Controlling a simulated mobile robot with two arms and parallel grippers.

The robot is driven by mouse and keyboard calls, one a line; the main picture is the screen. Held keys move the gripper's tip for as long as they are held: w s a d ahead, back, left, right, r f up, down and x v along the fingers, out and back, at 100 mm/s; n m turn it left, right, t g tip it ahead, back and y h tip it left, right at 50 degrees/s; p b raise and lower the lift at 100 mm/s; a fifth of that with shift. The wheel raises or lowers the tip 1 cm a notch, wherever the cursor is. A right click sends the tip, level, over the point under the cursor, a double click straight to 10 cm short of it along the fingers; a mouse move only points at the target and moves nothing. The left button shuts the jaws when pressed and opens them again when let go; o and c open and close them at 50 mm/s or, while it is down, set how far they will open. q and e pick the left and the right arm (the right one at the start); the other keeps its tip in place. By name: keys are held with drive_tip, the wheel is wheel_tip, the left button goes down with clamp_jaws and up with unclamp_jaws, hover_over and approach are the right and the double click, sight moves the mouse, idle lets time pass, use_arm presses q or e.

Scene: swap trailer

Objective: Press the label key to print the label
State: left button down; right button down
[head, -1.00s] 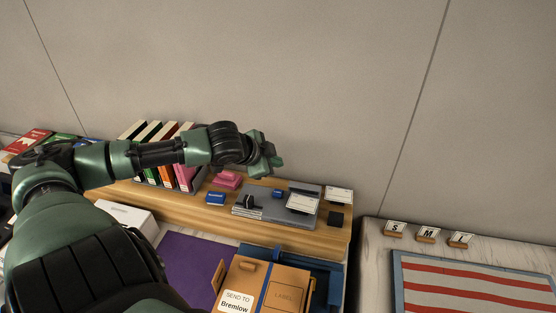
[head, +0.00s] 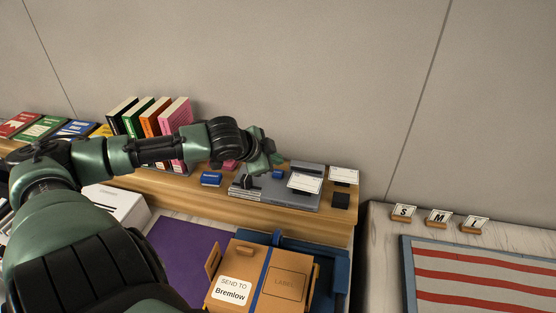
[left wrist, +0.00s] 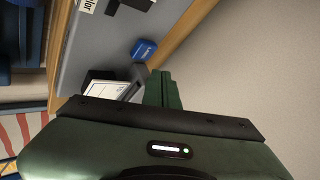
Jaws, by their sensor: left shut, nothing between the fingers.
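A small blue key (head: 277,174) sits near the back edge of a flat grey device (head: 262,195) on the wooden shelf. In the left wrist view the blue key (left wrist: 145,48) carries white lettering, apparently starting "LABEL". My left gripper (head: 274,161) is shut and empty, just above and behind the key in the head view. My right gripper is not in view. An orange parcel (head: 249,258) marked "SEND TO Bremlow" has an outlined area reading "LABEL".
Upright books (head: 147,122) stand behind my left arm. The wall (head: 330,70) rises close behind the shelf.

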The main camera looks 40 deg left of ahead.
sight(276, 174)
use_arm(q)
drive_tip(key=shift+f, duration=0.7)
idle(0.7)
drive_tip(key=shift+f, duration=0.1)
idle(0.8)
drive_tip(key=shift+f, duration=0.3)
drive_tip(key=shift+f, duration=0.5)
idle(0.5)
idle(0.3)
drive_tip(key=shift+r+p, duration=0.9)
drive_tip(key=shift+p, duration=0.1)
